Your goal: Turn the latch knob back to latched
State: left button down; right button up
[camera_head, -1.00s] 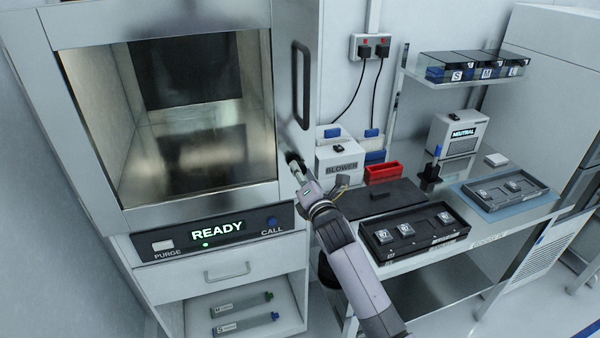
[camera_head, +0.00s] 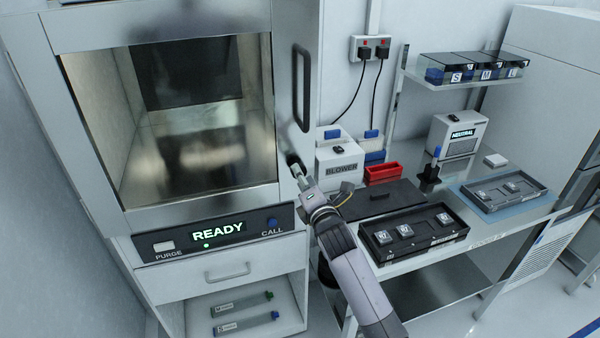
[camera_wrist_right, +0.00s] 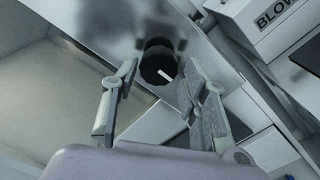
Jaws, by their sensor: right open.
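The latch knob (camera_wrist_right: 158,67) is a round black knob with a white mark on the metal door frame of the test handler. It shows in the right wrist view just beyond and between the fingertips. In the head view the knob (camera_head: 293,159) is a small dark shape at the right side of the door. My right gripper (camera_wrist_right: 160,82) is open, its two fingers on either side of the knob's near edge. In the head view it is at the door frame (camera_head: 299,174). Whether the fingers touch the knob I cannot tell. My left gripper is out of view.
The handler's door (camera_head: 289,130) is closed, with a vertical handle (camera_head: 301,87) above the knob. The panel (camera_head: 160,247) below reads READY. A blower box (camera_head: 338,160), a red bin (camera_head: 382,174) and black trays (camera_head: 413,233) stand on the bench to the right.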

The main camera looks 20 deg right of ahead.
jog(key=s+p, duration=0.2)
jog(key=s, duration=0.2)
jog(key=shift+d+r, duration=0.1)
dwell(0.3)
jog(key=s+f+m+g+b, duration=0.1)
jog(key=s+f+m+g, duration=0.15)
jog(key=f, duration=0.85)
jog(key=s+f+m+g, duration=0.2)
jog(key=s+f+m, duration=0.1)
jog(key=f, duration=0.8)
jog(key=s+f+m+g+b, duration=0.1)
jog(key=s+f+m+g, duration=0.15)
jog(key=s+f, duration=0.6)
jog(key=s+f+m+g, duration=0.25)
jog(key=s+f, duration=0.35)
jog(key=f, duration=0.6)
jog(key=s+d+f+m+g, duration=0.1)
jog(key=s+f, duration=0.5)
jog(key=s, duration=0.6)
jog(key=s+d+f+m+g+b, duration=0.1)
jog(key=s+f+m+g, duration=0.3)
jog(key=s, duration=0.9)
jog(key=s+d+f+m+g, duration=0.1)
jog(key=s+f+m+g, duration=0.1)
jog(key=s+f+m, duration=0.4)
jog(key=s+f, duration=0.3)
jog(key=s, duration=0.4)
jog(key=shift+s+d+h, duration=0.25)
jog(key=shift+h, duration=0.05)
jog(key=shift+g, duration=0.25)
